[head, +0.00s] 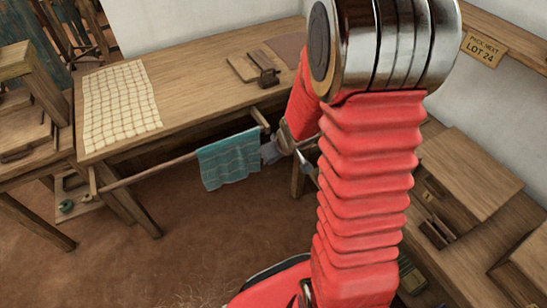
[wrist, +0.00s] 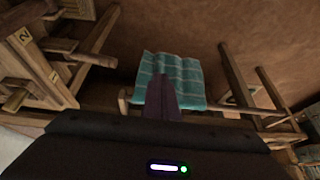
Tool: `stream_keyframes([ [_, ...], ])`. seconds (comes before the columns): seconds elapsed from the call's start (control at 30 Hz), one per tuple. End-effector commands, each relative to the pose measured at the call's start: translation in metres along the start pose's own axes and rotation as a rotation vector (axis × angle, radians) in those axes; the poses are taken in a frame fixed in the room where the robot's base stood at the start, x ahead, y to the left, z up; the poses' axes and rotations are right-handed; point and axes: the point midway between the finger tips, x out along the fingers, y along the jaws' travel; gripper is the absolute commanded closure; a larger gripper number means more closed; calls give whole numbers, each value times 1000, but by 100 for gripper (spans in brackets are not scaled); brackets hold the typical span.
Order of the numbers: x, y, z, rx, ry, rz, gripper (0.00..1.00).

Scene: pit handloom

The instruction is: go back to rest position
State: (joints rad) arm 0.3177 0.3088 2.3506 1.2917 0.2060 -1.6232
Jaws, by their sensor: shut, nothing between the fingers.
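My gripper (head: 270,151) is partly hidden behind my red arm in the head view. It is close to the right end of a teal striped cloth (head: 228,160), which hangs over a wooden rail (head: 150,175) at the table's front. In the wrist view my gripper (wrist: 163,82) shows as dark fingers closed together, with nothing visible between them. They overlap the teal cloth (wrist: 190,72) in that view; I cannot tell whether they touch it.
A wooden table (head: 190,75) holds a cream checked cloth (head: 120,103) and a board with a small block (head: 258,68). A loom frame (head: 30,110) stands at left. A wooden bench (head: 465,175) with compartments is at right. The brown floor between is open.

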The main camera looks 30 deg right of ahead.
Motion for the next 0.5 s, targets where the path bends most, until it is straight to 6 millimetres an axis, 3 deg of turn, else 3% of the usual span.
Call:
stream_keyframes([
  [0.33, 0, 0, 0, 11, 0, 0, 100],
  [0.5, 0, -5, 0, 108, -2, -21, 100],
])
